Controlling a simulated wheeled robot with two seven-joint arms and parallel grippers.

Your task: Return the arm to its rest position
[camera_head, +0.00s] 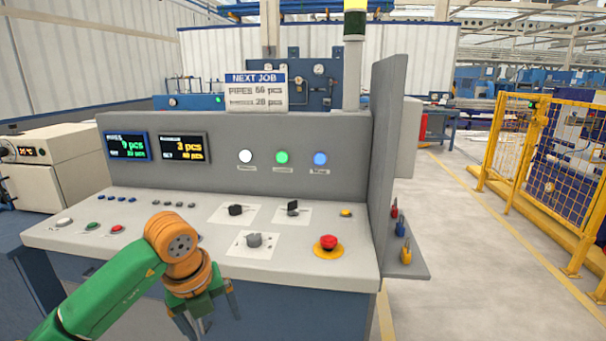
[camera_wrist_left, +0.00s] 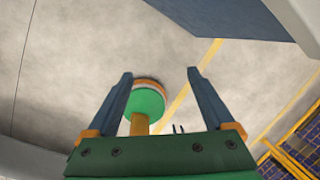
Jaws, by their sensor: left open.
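My left arm, green and orange, comes in from the lower left in the head view. Its gripper (camera_head: 213,318) hangs fingers down in front of the control panel's front edge, with nothing between the fingers. In the left wrist view the two dark fingers of the left gripper (camera_wrist_left: 160,78) stand well apart and empty. Beyond them shows the grey floor and a round green and orange part that I cannot name for sure. My right gripper is in neither view.
The grey control panel (camera_head: 240,150) with buttons, knobs and a red emergency stop (camera_head: 328,243) stands just beyond the gripper. A yellow mesh fence (camera_head: 550,165) stands at the right. The floor (camera_head: 470,260) between them is clear.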

